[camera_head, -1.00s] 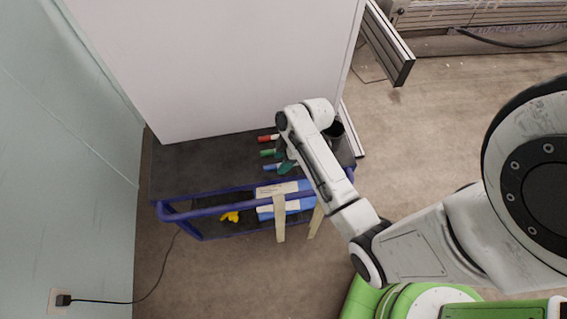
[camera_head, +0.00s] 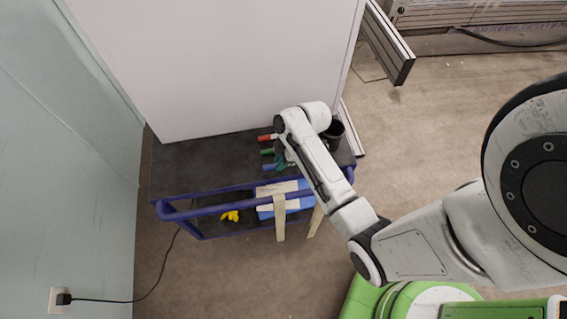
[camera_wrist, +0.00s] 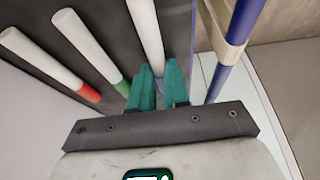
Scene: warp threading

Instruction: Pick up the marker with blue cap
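The marker with blue cap lies on the dark trolley top, at the near end of a row of markers. In the head view its blue end (camera_head: 268,167) shows left of my gripper (camera_head: 282,162). In the wrist view its white body (camera_wrist: 147,35) runs down to the teal fingers of my gripper (camera_wrist: 160,82). A little blue shows in the narrow gap between the fingers. The fingers stand one on either side of the marker. Whether they press on it cannot be told. The marker's lower part is partly hidden by the fingers.
A green marker (camera_head: 267,152) and a red marker (camera_head: 264,138) lie beside it on the trolley top (camera_head: 190,165). A dark cup (camera_head: 335,132) stands to the right. The trolley's blue rail (camera_head: 215,211) runs along the near side. A white panel (camera_head: 215,65) rises behind.

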